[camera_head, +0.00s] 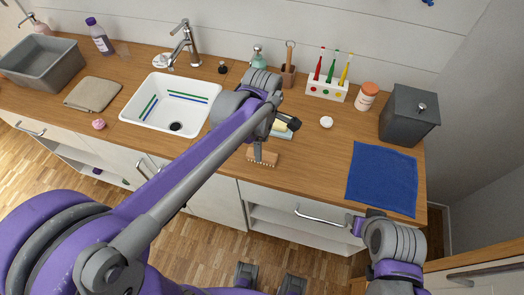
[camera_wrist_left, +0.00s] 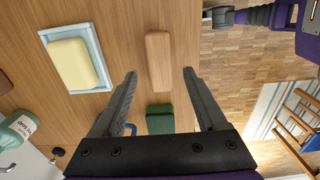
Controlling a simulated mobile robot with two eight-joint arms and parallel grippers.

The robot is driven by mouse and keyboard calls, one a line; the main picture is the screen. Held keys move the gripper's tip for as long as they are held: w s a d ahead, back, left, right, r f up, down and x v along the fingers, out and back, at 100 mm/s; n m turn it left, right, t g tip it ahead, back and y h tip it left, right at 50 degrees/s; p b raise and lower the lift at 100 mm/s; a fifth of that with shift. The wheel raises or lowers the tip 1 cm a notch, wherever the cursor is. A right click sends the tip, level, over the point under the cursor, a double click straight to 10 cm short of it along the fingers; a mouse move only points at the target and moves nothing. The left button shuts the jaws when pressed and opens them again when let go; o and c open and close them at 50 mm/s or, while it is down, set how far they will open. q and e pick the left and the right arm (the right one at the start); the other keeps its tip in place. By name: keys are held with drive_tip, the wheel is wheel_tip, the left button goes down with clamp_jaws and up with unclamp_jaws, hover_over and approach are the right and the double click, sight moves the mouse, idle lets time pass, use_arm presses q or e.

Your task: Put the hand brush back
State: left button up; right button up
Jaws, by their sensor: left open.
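The hand brush (camera_head: 262,158) lies on the wooden counter near its front edge, with pale bristles showing along its front side. In the left wrist view its plain wooden back (camera_wrist_left: 158,60) shows between and just beyond my fingertips, apart from both fingers. My left gripper (camera_wrist_left: 160,78) is open and empty above the counter; in the head view it (camera_head: 268,138) hides part of the counter around the brush. My right gripper (camera_head: 376,213) is near the counter's front edge by the blue cloth, and its jaws do not show clearly.
A yellow soap bar (camera_wrist_left: 76,62) lies in a light blue dish (camera_wrist_left: 103,67) beside the brush. A green block (camera_wrist_left: 160,119) lies nearer my left palm. The sink (camera_head: 165,103), toothbrush holder (camera_head: 326,90), grey bin (camera_head: 407,118) and blue cloth (camera_head: 382,180) stand around.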

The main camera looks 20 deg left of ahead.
use_arm(q)
wheel_tip(320, 180, up, 6)
drive_tip(key=s+a+f+m+t, duration=0.2)
drive_tip(key=s+a+f+m, duration=0.1)
drive_tip(key=s+m, duration=0.4)
drive_tip(key=s+a+f+m+t, duration=0.3)
drive_tip(key=s+m, duration=0.4)
drive_tip(key=m, duration=0.3)
drive_tip(key=shift+a+f+m, duration=0.3)
drive_tip(key=shift+a+f, duration=0.05)
drive_tip(key=shift+f, duration=0.35)
